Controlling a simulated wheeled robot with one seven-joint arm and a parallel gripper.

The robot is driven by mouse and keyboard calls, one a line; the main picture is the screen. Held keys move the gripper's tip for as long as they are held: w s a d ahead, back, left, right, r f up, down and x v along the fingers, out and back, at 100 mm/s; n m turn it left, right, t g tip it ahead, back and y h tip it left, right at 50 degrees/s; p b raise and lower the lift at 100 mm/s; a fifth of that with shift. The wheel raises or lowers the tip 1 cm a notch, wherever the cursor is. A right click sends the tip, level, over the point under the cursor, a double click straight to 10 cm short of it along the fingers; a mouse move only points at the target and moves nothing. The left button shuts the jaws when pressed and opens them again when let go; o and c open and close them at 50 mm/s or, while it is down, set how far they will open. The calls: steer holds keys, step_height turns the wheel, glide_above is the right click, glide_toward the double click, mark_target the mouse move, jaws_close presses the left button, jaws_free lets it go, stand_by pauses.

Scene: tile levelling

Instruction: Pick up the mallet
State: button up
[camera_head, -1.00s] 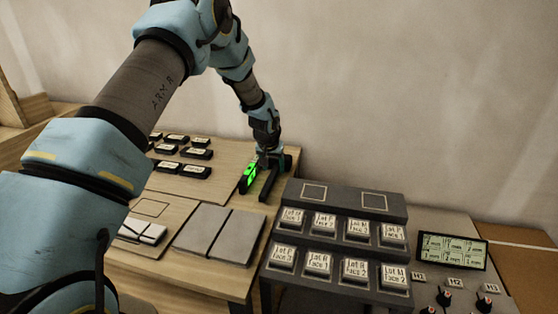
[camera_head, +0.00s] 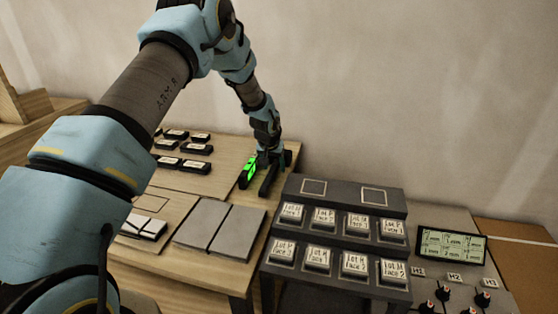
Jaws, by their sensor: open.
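My gripper (camera_head: 267,160) is at the back right of the wooden table, pointing down with its jaws open. It is low over a dark elongated object (camera_head: 268,184) that looks like the mallet. The arm's end hides the far part of this object, so its head is not clear. I cannot tell whether the fingers are around it or just above it.
Two grey tiles (camera_head: 203,222) lie in front on the wooden table (camera_head: 190,260). Several labelled black blocks (camera_head: 195,167) stand behind. A dark stepped rack (camera_head: 330,203) with labelled pieces is close on the right. A display panel (camera_head: 452,246) is farther right. The wall is close behind.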

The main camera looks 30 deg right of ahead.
stand_by(0.3)
jaws_close()
stand_by(0.4)
stand_by(0.9)
